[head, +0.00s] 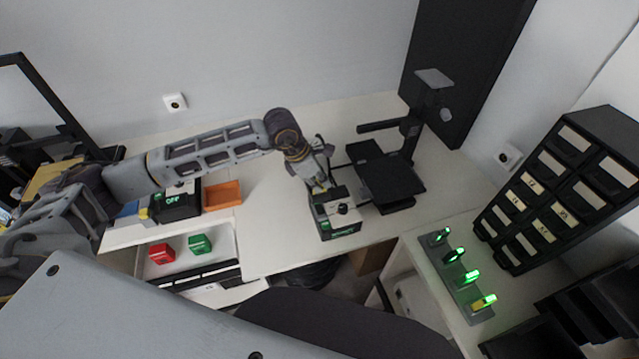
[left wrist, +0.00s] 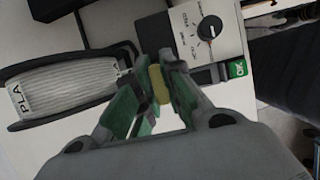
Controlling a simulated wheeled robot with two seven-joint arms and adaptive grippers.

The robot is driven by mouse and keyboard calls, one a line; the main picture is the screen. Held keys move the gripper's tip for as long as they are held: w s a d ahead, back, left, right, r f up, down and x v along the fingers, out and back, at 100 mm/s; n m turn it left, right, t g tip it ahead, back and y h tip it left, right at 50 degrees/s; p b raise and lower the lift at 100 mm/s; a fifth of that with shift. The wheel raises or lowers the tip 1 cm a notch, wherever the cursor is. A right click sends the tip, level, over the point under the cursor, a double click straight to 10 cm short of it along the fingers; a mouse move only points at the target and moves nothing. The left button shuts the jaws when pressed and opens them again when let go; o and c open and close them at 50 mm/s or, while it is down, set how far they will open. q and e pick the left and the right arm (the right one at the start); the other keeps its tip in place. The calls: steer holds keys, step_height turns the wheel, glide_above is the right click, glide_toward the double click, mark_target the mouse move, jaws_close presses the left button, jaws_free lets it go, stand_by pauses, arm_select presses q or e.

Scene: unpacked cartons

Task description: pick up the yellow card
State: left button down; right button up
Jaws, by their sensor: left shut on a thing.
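My left gripper (head: 318,184) is over the wide white table, at the back of a small box with a black knob (head: 341,208). In the left wrist view the green-padded fingers (left wrist: 158,92) are closed on a small yellow piece, which I take to be the yellow card (left wrist: 160,84). Only a short part of the card shows between the fingertips. The knob box (left wrist: 205,32) is just beyond the fingertips in that view. Whether the card touches the box I cannot tell. My right gripper is not in view.
A black stand (head: 391,181) is right of the knob box. A spool marked PLA (left wrist: 68,86) lies left of the fingers. An orange tray (head: 222,195) is at the left. A rail with several green lights (head: 462,275) and a drawer cabinet (head: 560,190) are at the right.

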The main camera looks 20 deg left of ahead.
arm_select(q)
step_height(320, 180, up, 8)
steer(key=shift+r+b, duration=0.2)
steer(key=shift+b, duration=0.9)
steer(key=shift+r, duration=0.75)
